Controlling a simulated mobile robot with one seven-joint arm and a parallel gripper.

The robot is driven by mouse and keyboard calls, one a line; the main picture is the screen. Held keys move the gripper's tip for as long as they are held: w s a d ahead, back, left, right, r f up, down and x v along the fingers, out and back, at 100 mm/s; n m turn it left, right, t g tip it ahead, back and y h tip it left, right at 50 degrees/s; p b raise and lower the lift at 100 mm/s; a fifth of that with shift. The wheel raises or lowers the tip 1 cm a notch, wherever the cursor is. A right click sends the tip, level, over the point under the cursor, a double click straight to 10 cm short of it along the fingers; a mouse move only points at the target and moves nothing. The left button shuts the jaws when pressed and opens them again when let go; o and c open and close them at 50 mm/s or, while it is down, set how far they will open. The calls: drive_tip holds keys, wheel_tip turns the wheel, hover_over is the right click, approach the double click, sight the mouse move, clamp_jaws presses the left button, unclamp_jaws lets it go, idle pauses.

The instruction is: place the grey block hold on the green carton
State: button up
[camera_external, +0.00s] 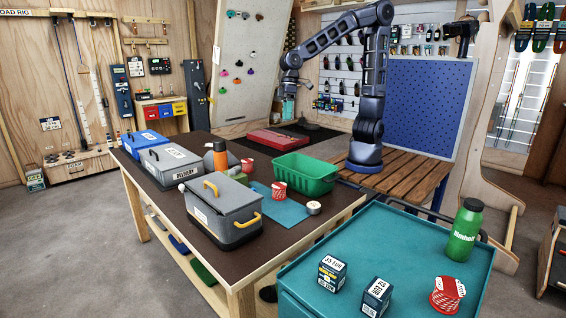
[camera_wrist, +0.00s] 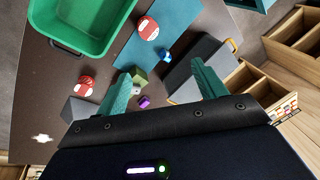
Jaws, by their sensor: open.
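My gripper (camera_external: 288,112) hangs from the raised arm, above and behind the far side of the brown table. In the wrist view its two teal fingers (camera_wrist: 161,68) are wide apart, with nothing held between them. A grey angular piece (camera_wrist: 85,110) lies left of the left finger, partly hidden by my gripper body; it may be the grey block hold, but I cannot be sure. A small olive-green box-like thing (camera_wrist: 139,76) shows beside the left finger and may be the green carton.
A green open bin (camera_external: 302,180) stands on the brown table (camera_external: 150,172). A small purple piece (camera_wrist: 145,102) and blue piece (camera_wrist: 166,55) lie around the olive-green thing.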

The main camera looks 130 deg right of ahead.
drive_tip(key=s+a+r+n+t, duration=0.1)
drive_tip(key=s+a+r+n, duration=0.1)
drive_tip(key=s+a, duration=0.4)
drive_tip(key=s+a+r+n+t+h, duration=0.1)
drive_tip(key=s+a+n, duration=0.4)
drive_tip(key=s, duration=1)
drive_tip(key=a+r, duration=0.1)
drive_tip(key=a, duration=0.1)
drive_tip(key=shift+s+a+r, duration=0.25)
drive_tip(key=shift+a+r, duration=0.05)
drive_tip(key=shift+r, duration=0.1)
